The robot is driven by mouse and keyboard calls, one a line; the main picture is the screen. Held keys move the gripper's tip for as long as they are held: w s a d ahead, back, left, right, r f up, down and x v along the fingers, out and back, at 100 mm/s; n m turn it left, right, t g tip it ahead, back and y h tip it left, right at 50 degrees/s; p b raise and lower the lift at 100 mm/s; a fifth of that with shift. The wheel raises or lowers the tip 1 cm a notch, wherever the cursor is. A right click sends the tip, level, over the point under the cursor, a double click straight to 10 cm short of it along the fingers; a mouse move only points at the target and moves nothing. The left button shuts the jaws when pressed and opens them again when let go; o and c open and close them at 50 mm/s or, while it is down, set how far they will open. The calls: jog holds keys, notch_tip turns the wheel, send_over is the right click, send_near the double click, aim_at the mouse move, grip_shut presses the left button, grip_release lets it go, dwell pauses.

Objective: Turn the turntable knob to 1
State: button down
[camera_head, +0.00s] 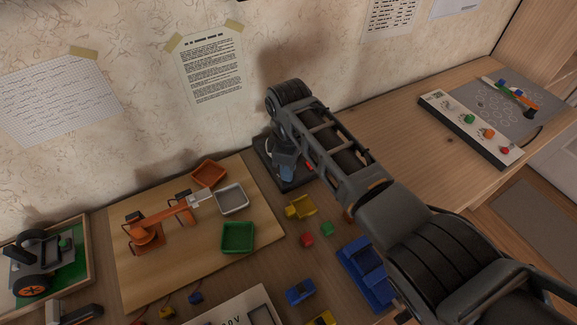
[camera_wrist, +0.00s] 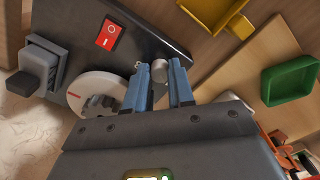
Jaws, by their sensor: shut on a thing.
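The dark turntable unit (camera_wrist: 150,38) has a red rocker switch (camera_wrist: 108,33), a white disc (camera_wrist: 85,85) with a red mark, and a dark block at its side. It also shows in the head view (camera_head: 262,148), mostly behind my arm. In the wrist view my gripper (camera_wrist: 160,67) has its two blue-grey fingers over the unit, beside the white disc. They are shut on a small rounded grey piece, seemingly the turntable knob (camera_wrist: 159,70). The fingers hide most of it, and I cannot read its setting. In the head view my gripper (camera_head: 287,172) points down at the unit.
A wooden board with an orange arm model (camera_head: 145,232) and a green tray (camera_head: 238,237) lies left of the unit. A yellow tray (camera_head: 301,207), loose coloured pieces and a blue box (camera_head: 365,270) are in front. A panel with coloured knobs (camera_head: 470,128) lies at right.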

jog(key=shift+r, duration=0.1)
jog(key=c, duration=1)
grip_release()
jog(key=shift+o, duration=0.2)
jog(key=shift+r, duration=3.85)
